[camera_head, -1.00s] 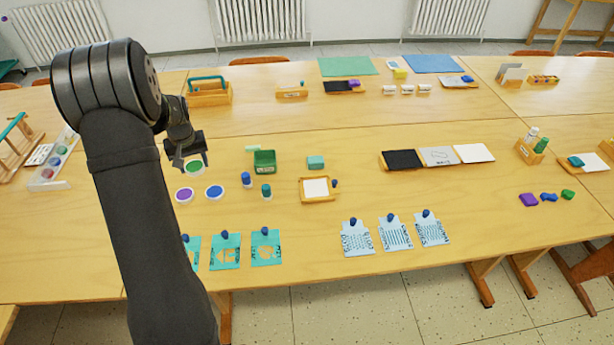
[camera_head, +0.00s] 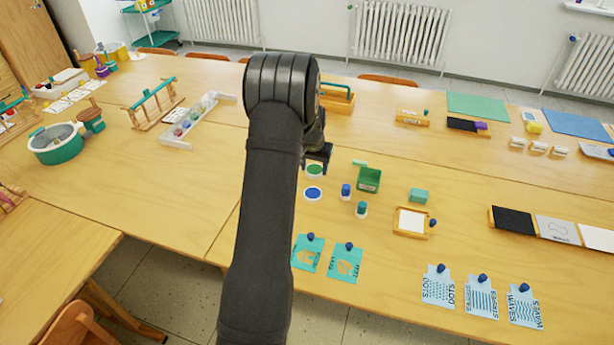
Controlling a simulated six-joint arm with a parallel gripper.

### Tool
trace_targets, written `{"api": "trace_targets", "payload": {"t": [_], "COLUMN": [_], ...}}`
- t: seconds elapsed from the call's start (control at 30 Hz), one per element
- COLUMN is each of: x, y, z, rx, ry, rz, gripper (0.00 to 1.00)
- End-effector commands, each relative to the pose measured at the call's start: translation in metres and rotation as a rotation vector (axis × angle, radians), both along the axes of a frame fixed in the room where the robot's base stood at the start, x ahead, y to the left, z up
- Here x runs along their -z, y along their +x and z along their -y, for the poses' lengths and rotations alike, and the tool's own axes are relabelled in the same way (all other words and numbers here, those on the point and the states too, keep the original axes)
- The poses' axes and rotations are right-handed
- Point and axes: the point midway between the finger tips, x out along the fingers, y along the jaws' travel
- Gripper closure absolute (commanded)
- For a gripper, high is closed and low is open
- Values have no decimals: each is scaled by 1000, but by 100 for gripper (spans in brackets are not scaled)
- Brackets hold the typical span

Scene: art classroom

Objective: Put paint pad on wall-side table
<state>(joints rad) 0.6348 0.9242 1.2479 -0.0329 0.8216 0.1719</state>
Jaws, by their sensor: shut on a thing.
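My gripper (camera_head: 318,160) is above the middle table, partly hidden by my dark arm. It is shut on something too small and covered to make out. A round green paint pad (camera_head: 315,172) lies just below it in the picture, and a round blue paint pad (camera_head: 313,193) lies nearer the front. Both have white rims. The purple pad is not in view; my arm covers the area beside the blue one. The wall-side table (camera_head: 385,98) is the far row, beneath the radiators.
The wall-side table carries an orange caddy (camera_head: 337,97), a wooden holder (camera_head: 412,118) and a green mat (camera_head: 477,106). A paint tray (camera_head: 197,120) and a wooden rack (camera_head: 152,103) stand left. A green box (camera_head: 369,179) and small bottles stand right of the pads. Bare tabletop lies left of my arm.

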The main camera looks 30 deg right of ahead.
Motion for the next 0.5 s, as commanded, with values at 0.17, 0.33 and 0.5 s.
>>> {"api": "trace_targets", "payload": {"t": [0.17,0.33,0.5], "x": [20,27,45], "y": [30,40,40], "z": [-15,-20,-20], "rx": [-2,0,0], "ry": [0,0,1], "rz": [0,0,-1], "gripper": [70,70,70]}}
